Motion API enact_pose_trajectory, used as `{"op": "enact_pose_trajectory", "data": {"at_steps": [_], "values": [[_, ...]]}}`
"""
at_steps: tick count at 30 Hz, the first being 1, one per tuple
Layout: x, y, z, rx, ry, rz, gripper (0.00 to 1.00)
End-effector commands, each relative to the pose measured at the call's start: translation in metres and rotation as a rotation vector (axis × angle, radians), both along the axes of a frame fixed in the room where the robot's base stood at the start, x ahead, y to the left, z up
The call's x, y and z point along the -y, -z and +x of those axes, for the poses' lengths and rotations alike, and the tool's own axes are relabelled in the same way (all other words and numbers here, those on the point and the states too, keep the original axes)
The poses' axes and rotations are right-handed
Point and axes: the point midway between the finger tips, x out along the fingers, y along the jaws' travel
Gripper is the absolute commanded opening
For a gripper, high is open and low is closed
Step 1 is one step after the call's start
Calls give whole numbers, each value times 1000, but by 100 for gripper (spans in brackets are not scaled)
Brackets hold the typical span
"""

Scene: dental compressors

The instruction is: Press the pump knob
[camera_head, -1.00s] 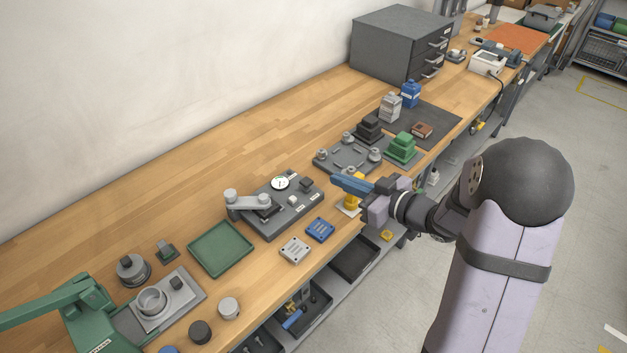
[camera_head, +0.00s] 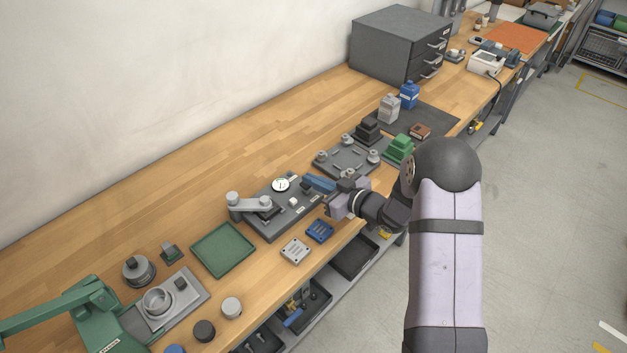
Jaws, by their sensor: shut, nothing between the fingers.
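A dark grey test plate (camera_head: 270,228) lies on the bench, carrying a round white gauge (camera_head: 281,184), a grey lever arm (camera_head: 248,204) and a small white block (camera_head: 293,202). I cannot tell for certain which part is the pump knob. My gripper (camera_head: 309,180) has blue fingers that are shut and empty. It reaches in from the right, with its fingertips over or beside the plate's far right end, just right of the gauge. The dark part at that end is hidden by the fingers. Whether the fingers touch anything cannot be told.
A blue block (camera_head: 320,231) and a grey block (camera_head: 295,251) lie in front of the plate. A green tray (camera_head: 222,249) is to its left. A grey plate with round posts (camera_head: 345,160) is close behind my gripper. The bench behind the plate is clear.

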Motion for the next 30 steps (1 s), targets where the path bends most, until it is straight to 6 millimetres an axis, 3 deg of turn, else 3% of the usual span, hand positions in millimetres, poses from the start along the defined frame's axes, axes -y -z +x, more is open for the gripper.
{"op": "enact_pose_trajectory", "data": {"at_steps": [17,25,30], "values": [[0,10,0,1,0,0,0],[0,30,0,0,0,0,0],[0,31,-1,-2,0,-1,0]]}}
